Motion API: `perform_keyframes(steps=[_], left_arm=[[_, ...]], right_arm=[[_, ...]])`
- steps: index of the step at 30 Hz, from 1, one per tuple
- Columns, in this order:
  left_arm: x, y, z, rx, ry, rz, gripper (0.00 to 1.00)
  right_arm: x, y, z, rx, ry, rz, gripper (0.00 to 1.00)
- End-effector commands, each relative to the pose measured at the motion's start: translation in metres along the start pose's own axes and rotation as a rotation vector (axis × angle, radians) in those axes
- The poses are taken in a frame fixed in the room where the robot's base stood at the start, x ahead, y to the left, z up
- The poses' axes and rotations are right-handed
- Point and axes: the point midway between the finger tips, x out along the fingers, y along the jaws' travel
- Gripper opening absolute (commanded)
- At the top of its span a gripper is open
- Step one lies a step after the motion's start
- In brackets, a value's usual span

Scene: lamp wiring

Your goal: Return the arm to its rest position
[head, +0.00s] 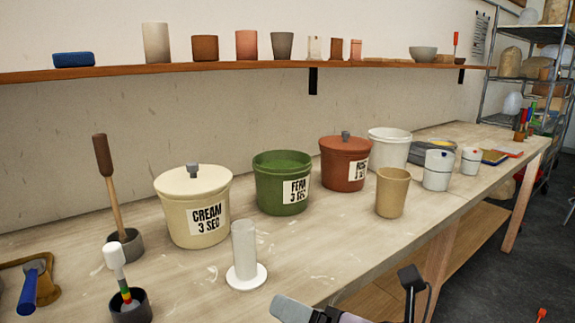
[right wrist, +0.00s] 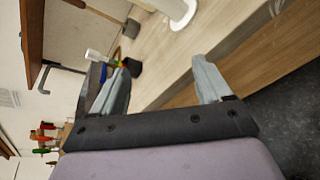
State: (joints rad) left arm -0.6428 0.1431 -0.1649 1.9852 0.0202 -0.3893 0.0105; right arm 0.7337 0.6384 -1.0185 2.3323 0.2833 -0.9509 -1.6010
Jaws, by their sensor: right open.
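My right gripper (head: 286,308) shows at the bottom edge of the head view, low in front of the workbench's front edge. Much of it is cut off by the frame. In the right wrist view its two grey fingers (right wrist: 160,67) stand wide apart, with nothing between them. The workbench (head: 330,265) edge and floor show beyond the fingers. My left gripper and left arm are in neither view.
The bench holds a cream bucket (head: 192,212), a green bucket (head: 270,195), a red-brown bucket (head: 341,170), a tan cup (head: 391,195) and a pale cylinder on a round base (head: 244,250) nearest my gripper. Open floor (head: 480,270) lies to the right.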

Motion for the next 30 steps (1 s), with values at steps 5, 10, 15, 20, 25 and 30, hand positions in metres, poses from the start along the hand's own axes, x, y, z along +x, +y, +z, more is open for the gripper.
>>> perform_keyframes(steps=[5, 10, 15, 20, 25, 30], left_arm=[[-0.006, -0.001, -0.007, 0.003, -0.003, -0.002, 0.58], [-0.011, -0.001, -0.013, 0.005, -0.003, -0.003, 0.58], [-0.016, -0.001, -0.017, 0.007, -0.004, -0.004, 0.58], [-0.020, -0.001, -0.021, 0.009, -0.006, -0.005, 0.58], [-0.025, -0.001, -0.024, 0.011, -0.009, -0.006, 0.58], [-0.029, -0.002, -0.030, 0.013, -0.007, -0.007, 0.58]], right_arm=[[0.011, -0.011, -0.006, 0.443, -0.019, 0.030, 0.78], [0.016, -0.037, -0.014, 0.861, -0.061, 0.035, 0.78], [0.015, -0.078, -0.029, 1.270, -0.132, 0.017, 0.78], [0.002, -0.126, -0.055, 1.641, -0.235, -0.018, 0.78], [-0.026, -0.181, -0.097, 2.009, -0.392, -0.066, 0.78], [-0.067, -0.228, -0.146, 2.303, -0.581, -0.110, 0.78]])
